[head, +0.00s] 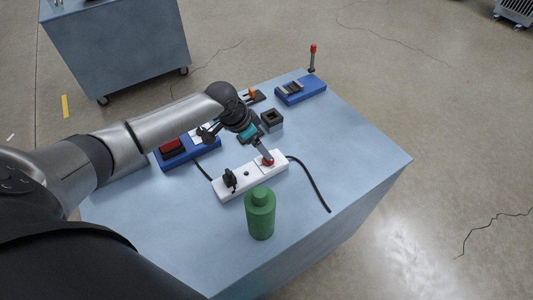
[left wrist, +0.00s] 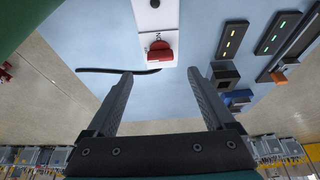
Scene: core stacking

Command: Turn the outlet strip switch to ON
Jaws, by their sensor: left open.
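The white outlet strip (head: 233,186) lies on the blue-grey table, with a black plug toward its left end and a red switch (head: 267,162) toward its right end. My left gripper (head: 264,152) is over the switch end, and a finger partly covers the switch. In the left wrist view the strip (left wrist: 153,18) comes down from the top edge. The red switch (left wrist: 161,52) shows there, with small dark lettering beside it. My left gripper (left wrist: 160,74) is open and empty, its fingertips on either side of the switch in the picture. I cannot tell whether they touch it.
A green bottle (head: 260,215) stands just in front of the strip. A blue base with a red block (head: 171,146), a dark square block (head: 271,120) and a blue tray (head: 301,90) lie behind. A black cord (head: 314,184) runs right. The table's right side is clear.

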